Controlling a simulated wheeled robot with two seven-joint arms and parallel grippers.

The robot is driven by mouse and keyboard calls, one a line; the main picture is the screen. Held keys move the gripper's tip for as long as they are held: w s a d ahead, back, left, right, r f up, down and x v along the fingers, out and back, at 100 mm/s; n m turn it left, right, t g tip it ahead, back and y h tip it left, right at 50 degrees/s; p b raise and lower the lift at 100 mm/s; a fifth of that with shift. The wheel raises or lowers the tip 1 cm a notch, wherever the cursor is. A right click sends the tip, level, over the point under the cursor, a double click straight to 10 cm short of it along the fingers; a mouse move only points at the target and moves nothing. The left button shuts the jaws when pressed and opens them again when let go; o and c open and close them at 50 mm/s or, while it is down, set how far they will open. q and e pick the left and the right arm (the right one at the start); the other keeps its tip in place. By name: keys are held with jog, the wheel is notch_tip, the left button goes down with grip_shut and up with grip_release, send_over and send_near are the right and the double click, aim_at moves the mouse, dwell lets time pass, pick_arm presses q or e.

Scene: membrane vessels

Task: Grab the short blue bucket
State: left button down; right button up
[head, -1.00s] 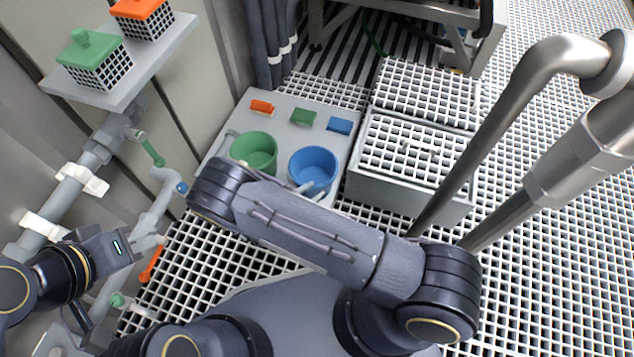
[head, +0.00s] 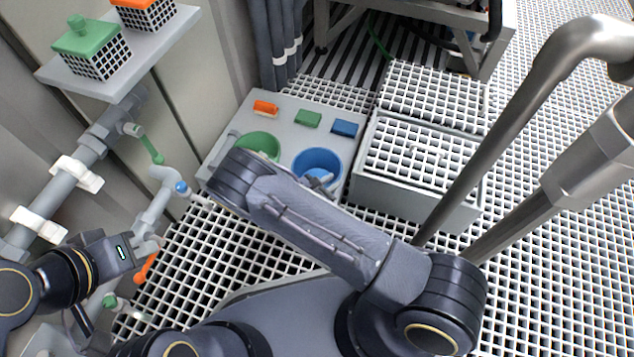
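The short blue bucket (head: 309,161) stands open end up on a grey platform, to the right of a green bucket (head: 262,139). My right arm's forearm crosses in front and covers the lower left part of the blue bucket. A small pale grey-blue piece (head: 319,177) shows at the bucket's near side, and I cannot tell whether it is my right gripper's tip. The rest of my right gripper is hidden behind its own arm. My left gripper (head: 149,244) is at the lower left beside pipes, far from the buckets; its finger opening is unclear.
Orange (head: 265,108), green (head: 308,118) and blue (head: 344,129) blocks lie on the platform (head: 287,135) behind the buckets. A grey crate with a white grid top (head: 415,198) stands close to the right. Pipes (head: 70,185) and a shelf (head: 150,60) are at left.

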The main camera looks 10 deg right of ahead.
grip_shut()
dwell(1.1)
